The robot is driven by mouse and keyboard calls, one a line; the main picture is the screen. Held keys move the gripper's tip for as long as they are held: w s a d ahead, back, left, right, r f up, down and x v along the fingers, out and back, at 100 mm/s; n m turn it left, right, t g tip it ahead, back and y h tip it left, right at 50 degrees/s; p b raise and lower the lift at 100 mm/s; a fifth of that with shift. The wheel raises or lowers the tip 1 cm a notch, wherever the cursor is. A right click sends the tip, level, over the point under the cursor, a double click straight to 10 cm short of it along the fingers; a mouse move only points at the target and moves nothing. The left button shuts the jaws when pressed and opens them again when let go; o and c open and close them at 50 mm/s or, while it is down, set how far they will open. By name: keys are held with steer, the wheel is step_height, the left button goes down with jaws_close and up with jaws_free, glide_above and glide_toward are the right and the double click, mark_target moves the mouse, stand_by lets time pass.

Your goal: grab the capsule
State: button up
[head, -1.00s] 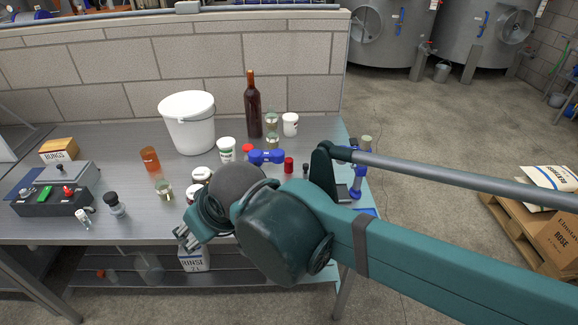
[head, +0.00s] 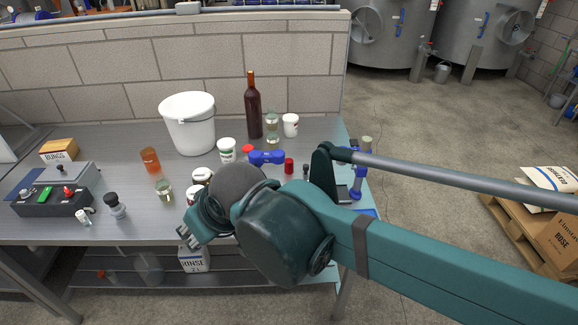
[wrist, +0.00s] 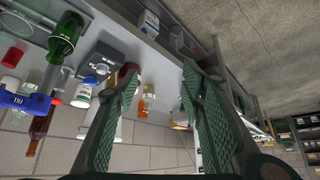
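The capsule appears to be the small red cylinder (head: 289,165) standing on the bench in the head view, just right of a blue tool (head: 266,157). In the wrist view a red piece (wrist: 13,57) at the far left looks like it, well outside my fingers. My gripper (head: 187,236) hangs at the bench's front edge, left of and nearer than the capsule. In the wrist view my gripper (wrist: 158,95) has its two green fingers wide apart, with nothing held between them. An orange jar (wrist: 148,95) shows far beyond the gap.
A green bottle (wrist: 65,38) shows in the wrist view. My arm covers the bench's front right. A control box (head: 50,198) sits left.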

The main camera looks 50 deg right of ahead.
steer(key=shift+r, duration=0.1)
steer(key=shift+r, duration=2.55)
steer(key=w+d+r+m+g+p, duration=0.1)
steer(key=w+d+r+m+p, duration=0.15)
steer(key=d, duration=0.25)
steer(key=w+d+r+m+g+h+p, duration=0.1)
steer(key=w+d+m+p, duration=0.15)
steer(key=w+d, duration=0.2)
steer(key=w+d+r+m+g+p, duration=0.1)
steer(key=w+d+r+p, duration=0.15)
steer(key=d, duration=0.35)
steer(key=m+g+y+p, duration=0.1)
steer(key=m+g+p, duration=0.3)
steer(key=m+p, duration=0.45)
glide_above(289, 160)
steer(key=shift+n, duration=0.25)
step_height(289, 160, down, 17)
steer(key=shift+f+p, duration=0.2)
steer(key=shift+p, duration=0.1)
steer(key=shift+s+a+f, duration=0.1)
steer(key=shift+f, duration=0.35)
steer(key=shift+f, duration=1.3)
